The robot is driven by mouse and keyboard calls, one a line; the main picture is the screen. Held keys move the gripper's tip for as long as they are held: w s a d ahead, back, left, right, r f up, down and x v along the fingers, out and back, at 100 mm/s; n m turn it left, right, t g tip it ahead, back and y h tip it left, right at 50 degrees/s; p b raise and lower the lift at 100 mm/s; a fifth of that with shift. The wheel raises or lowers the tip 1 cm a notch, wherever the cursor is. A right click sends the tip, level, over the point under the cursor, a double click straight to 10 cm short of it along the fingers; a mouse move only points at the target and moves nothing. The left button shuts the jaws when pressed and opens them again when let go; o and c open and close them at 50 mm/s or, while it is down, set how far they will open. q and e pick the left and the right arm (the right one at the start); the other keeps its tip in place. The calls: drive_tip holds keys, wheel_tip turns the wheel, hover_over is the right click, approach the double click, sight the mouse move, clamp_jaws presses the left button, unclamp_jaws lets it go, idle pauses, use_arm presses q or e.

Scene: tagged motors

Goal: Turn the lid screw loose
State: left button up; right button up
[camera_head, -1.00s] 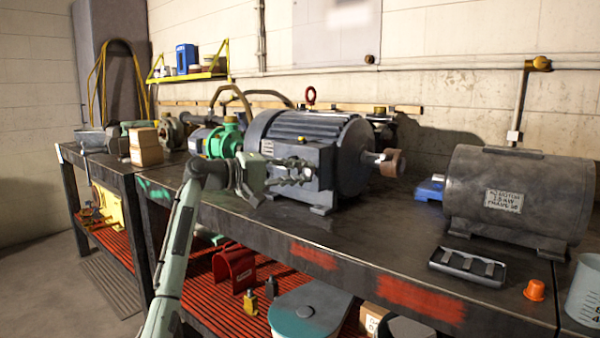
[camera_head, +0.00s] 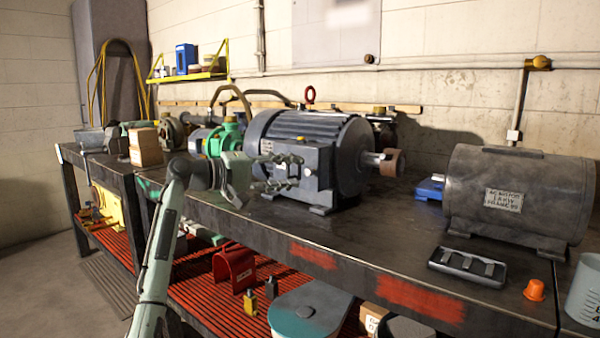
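A large dark grey motor (camera_head: 345,150) stands on the bench with a terminal box (camera_head: 318,158) on its near side. A small pale spot, perhaps the lid screw (camera_head: 307,171), shows on the box's front; it is too small to make out clearly. My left gripper (camera_head: 296,172) is in front of the box, its two fingers spread one above the other and pointing right toward the pale spot. Nothing shows between the fingers. They hide part of the box's left side, and a gap to the spot seems to show. My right gripper is out of view.
A second grey motor (camera_head: 520,195) with a label stands at the right. In front of it are a black tray (camera_head: 467,266), an orange cap (camera_head: 535,290) and a measuring cup (camera_head: 585,290). A green pump (camera_head: 222,140) stands behind my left gripper. The bench's middle front is clear.

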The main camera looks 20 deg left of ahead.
use_arm(q)
drive_tip(key=f+v, duration=0.1)
drive_tip(key=v, duration=0.7)
drive_tip(key=shift+s+a+r, duration=0.25)
drive_tip(key=shift+r, duration=0.25)
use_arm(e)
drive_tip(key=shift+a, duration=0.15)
